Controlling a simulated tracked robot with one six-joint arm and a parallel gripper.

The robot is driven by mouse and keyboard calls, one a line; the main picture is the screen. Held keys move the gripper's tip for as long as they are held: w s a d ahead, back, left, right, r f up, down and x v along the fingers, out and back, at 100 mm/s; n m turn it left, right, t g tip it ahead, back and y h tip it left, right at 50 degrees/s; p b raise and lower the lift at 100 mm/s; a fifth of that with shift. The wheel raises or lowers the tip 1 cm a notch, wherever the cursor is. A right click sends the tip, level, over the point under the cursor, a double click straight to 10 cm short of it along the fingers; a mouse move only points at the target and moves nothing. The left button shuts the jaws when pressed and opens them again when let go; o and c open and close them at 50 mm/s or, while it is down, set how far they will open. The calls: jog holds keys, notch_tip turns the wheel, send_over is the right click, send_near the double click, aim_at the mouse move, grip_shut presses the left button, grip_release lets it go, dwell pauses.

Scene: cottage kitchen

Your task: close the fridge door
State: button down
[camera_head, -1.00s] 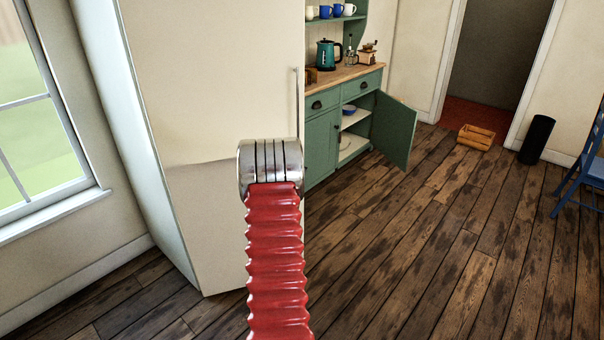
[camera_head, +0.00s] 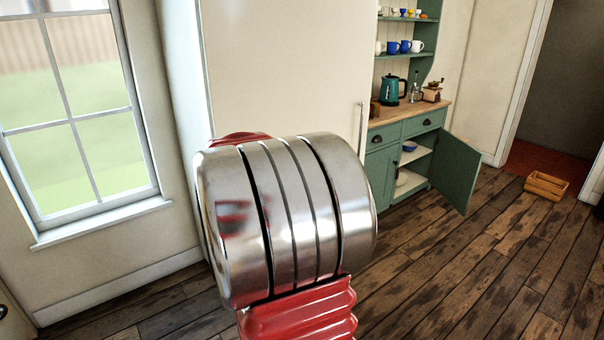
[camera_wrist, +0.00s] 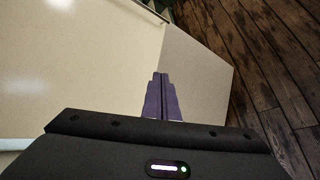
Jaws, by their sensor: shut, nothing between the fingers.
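The fridge (camera_head: 290,80) is a tall cream cabinet in the middle of the head view, with a thin upright handle (camera_head: 361,140) near its right edge. Its front looks flat and flush there, but my arm hides the lower part, so I cannot tell whether the door is fully shut. In the wrist view, a pale glossy fridge surface (camera_wrist: 80,65) fills the left, and a duller cream panel (camera_wrist: 200,75) meets it at an edge. My gripper (camera_wrist: 160,76) is shut and empty in front of these surfaces; contact is unclear. The head view does not show its fingers.
A green dresser (camera_head: 400,150) stands right of the fridge with its cupboard door (camera_head: 455,170) open. A wooden crate (camera_head: 546,186) lies near the doorway. A window (camera_head: 80,110) is at left. The plank floor (camera_head: 470,260) at right is clear.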

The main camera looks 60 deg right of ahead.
jog(key=s+a+f+m+t+y, duration=0.1)
jog(key=s+a+y, duration=0.3)
jog(key=a, duration=1.2)
jog(key=s+a+f+m+t+y, duration=0.1)
jog(key=s+a+y, duration=0.3)
jog(key=a, duration=1.2)
jog(key=s+a+f+m+t+y, duration=0.2)
jog(key=s+a+f+m+y, duration=0.1)
jog(key=a, duration=1.4)
jog(key=shift+s+m+y, duration=0.3)
jog(key=shift+s+y, duration=0.5)
jog(key=shift+s, duration=0.15)
